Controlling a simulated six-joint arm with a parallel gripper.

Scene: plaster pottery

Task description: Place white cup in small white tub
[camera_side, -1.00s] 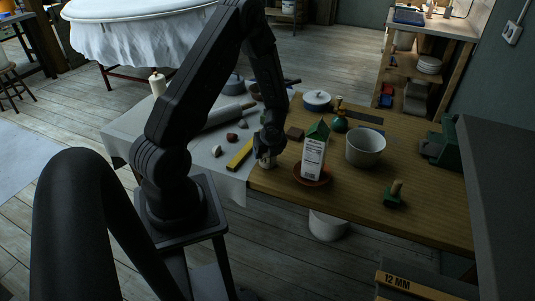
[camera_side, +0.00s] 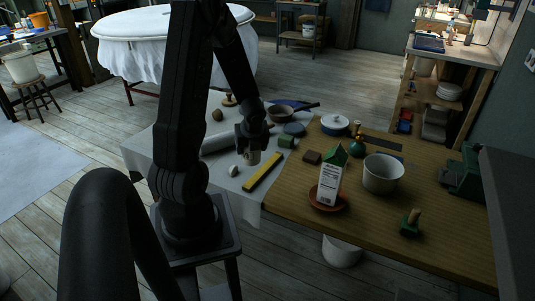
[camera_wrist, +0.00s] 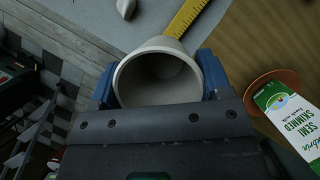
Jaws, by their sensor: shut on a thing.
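My gripper (camera_side: 252,146) is shut on the white cup (camera_wrist: 158,75), with a blue finger on each side of it. The cup's open mouth faces the wrist camera. In the side view the cup (camera_side: 253,158) shows below the gripper, over the grey cloth and left of the yellow ruler; I cannot tell its height above the cloth. The small white tub (camera_side: 383,175) stands on the wooden tabletop to the right, apart from my gripper. Its inside is only partly visible.
A milk carton (camera_side: 330,175) stands on a terracotta saucer (camera_side: 343,207) between the cup and the tub. The yellow ruler (camera_side: 262,172) lies on the cloth.

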